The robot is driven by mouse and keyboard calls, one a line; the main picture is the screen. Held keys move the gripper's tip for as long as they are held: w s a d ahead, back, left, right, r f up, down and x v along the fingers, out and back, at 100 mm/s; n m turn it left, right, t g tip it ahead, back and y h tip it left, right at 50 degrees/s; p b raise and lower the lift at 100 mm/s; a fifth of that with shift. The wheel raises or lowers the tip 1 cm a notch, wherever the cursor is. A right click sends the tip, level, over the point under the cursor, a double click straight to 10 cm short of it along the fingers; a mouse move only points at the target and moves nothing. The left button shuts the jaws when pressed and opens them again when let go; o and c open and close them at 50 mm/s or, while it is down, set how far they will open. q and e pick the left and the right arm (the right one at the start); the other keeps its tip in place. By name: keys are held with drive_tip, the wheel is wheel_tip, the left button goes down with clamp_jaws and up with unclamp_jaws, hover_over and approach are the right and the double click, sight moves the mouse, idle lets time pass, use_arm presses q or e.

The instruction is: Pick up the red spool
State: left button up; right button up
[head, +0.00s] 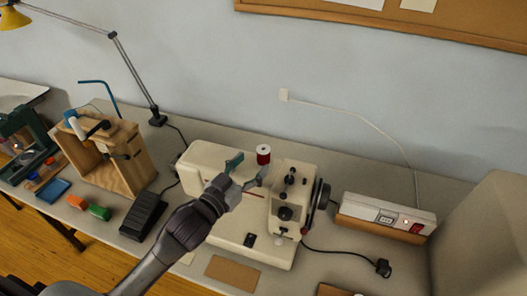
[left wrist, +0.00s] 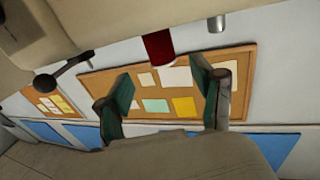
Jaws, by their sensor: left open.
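The red spool (head: 263,157) has a white top and sits upright on top of the cream sewing machine (head: 190,165). My left gripper (head: 249,168) is open, with its fingers just in front of the spool in the head view. In the left wrist view the spool (left wrist: 158,48) appears near the top, roughly between the open fingers (left wrist: 163,85) and beyond their tips. I see no contact with it. My right gripper is in neither view.
A wooden rack (head: 128,172) and a black foot pedal (head: 143,216) stand left of the machine. A power strip (head: 385,216) lies to the right. A desk lamp arm (head: 134,70) rises behind.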

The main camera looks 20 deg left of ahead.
sight(260, 155)
use_arm(q)
drive_tip(key=shift+w+d, duration=0.2)
drive_tip(key=shift+w, duration=0.45)
drive_tip(key=shift+w+r+p, duration=0.2)
drive_tip(key=shift+w+p, duration=0.05)
drive_tip(key=shift+p, duration=0.1)
drive_tip(key=p+x, duration=0.2)
drive_tip(key=x, duration=0.2)
drive_tip(key=shift+w+a, duration=0.1)
drive_tip(key=shift+w, duration=0.15)
drive_tip(key=shift+w+f, duration=0.15)
drive_tip(key=shift+c, duration=0.7)
drive_tip(key=c, duration=0.9)
